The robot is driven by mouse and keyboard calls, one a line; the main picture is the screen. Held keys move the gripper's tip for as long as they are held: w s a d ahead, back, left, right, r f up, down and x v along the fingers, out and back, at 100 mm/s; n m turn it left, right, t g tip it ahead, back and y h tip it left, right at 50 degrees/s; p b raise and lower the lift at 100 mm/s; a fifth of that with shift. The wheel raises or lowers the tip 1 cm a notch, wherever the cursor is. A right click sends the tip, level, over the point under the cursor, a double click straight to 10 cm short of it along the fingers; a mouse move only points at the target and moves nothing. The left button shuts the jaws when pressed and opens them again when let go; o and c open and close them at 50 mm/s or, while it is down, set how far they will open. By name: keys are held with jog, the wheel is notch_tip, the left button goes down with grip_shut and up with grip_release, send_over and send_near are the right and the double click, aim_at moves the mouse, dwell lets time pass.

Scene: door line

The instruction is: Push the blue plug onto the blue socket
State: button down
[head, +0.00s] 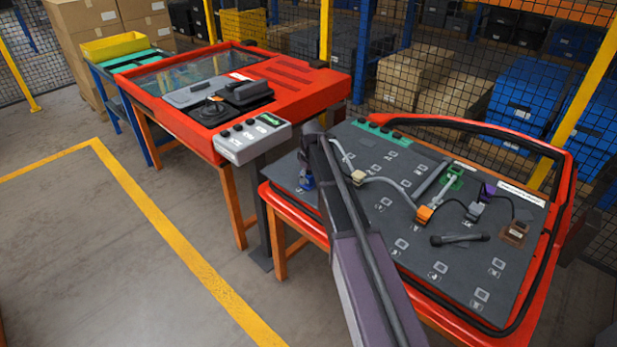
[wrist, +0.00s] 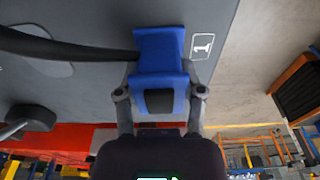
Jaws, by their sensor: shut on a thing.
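The blue plug (wrist: 158,82) is between the two fingertips of my gripper (wrist: 160,94) in the wrist view; the gripper is shut on it. A flared blue part, which looks like the blue socket (wrist: 160,43), is directly beyond the plug, against the grey board beside a label "1". The two blue parts appear in line and overlap in this view; I cannot tell whether any gap is left between them. A dark cable runs left from the blue parts. In the head view, blue shows (head: 307,182) at the board's left edge, where my arm hides much of the gripper.
The grey board (head: 400,265) lies in a red door frame with a black seal. It carries an orange connector (head: 424,214), a green one (head: 455,178), a beige one (head: 358,177), and a loose black part (head: 460,239). A red table (head: 285,75) stands behind left.

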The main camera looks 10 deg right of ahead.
jog(key=shift+r+p, duration=0.3)
jog(key=shift+r, duration=0.05)
dwell(0.3)
jog(key=c, duration=0.9)
grip_release()
grip_shut()
jog(key=shift+r+p, duration=3.5)
jog(key=shift+p, duration=0.05)
jog(key=shift+s+d, duration=0.6)
jog(key=shift+s, duration=0.3)
jog(key=shift+s+d, duration=0.6)
jog(key=shift+s, duration=0.3)
